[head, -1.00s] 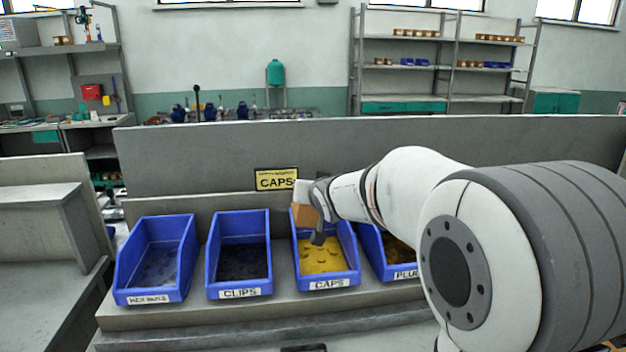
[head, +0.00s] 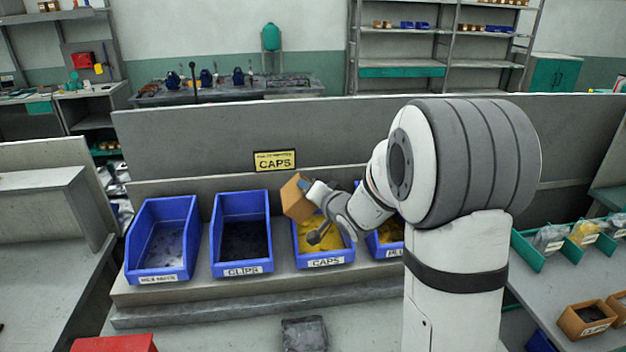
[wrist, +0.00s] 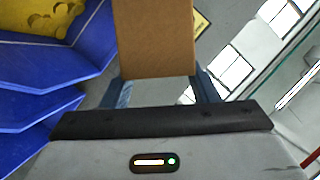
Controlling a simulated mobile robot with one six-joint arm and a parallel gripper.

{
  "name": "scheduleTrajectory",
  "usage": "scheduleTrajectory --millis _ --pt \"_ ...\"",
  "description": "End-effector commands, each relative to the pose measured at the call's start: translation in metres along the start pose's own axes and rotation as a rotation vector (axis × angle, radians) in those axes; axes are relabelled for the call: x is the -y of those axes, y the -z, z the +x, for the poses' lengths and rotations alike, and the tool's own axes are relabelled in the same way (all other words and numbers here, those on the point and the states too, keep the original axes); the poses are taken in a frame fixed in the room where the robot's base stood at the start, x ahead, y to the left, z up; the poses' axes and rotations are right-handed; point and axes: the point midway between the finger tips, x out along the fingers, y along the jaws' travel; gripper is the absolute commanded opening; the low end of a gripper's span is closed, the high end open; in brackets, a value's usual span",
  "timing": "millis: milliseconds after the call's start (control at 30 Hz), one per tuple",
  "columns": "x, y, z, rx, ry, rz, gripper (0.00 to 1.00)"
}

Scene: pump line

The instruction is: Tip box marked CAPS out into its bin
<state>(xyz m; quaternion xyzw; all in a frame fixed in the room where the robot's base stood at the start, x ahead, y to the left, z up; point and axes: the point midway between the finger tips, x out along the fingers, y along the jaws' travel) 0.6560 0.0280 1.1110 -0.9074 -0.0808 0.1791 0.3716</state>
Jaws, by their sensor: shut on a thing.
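My gripper (head: 305,186) is shut on a brown cardboard-like box (head: 294,200). The box is tilted and held above the back left part of the blue bin labelled CAPS (head: 349,257). Yellow caps (head: 335,242) lie in that bin. In the wrist view the plain brown side of the box (wrist: 155,40) sits between my two fingers (wrist: 160,88). The box's opening and any marking on it are hidden, and I cannot see what is inside.
The CLIPS bin (head: 242,259) and HEX NUTS bin (head: 160,269) stand to the left; another bin (head: 386,250) is partly behind my arm at the right. A yellow CAPS sign (head: 275,161) is on the grey panel (head: 200,150) behind. Small boxes (head: 590,321) stand on the right bench.

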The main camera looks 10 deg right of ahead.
Motion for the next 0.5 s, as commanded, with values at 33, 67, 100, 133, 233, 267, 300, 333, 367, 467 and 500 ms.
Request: scheduleTrajectory --millis 33,67,100,133,233,267,300,333,367,467,500 --pt "-0.007 -0.004 0.001 0.0 0.014 0.041 0.25" --pt "-0.009 -0.005 0.002 0.0 0.026 0.067 0.25" --pt "-0.012 -0.007 0.003 -0.001 0.041 0.102 0.25" --pt "-0.015 -0.008 0.003 -0.001 0.051 0.129 0.25" --pt "-0.023 -0.013 0.005 -0.003 0.089 0.216 0.25" --pt "-0.025 -0.014 0.006 -0.004 0.101 0.242 0.25" --pt "-0.029 -0.016 0.006 -0.004 0.115 0.278 0.25" --pt "-0.031 -0.017 0.007 -0.005 0.129 0.314 0.25" --pt "-0.033 -0.016 0.007 -0.006 0.148 0.36 0.25" --pt "-0.041 -0.019 0.007 -0.008 0.213 0.513 0.25" --pt "-0.045 -0.02 0.007 -0.009 0.239 0.575 0.25"
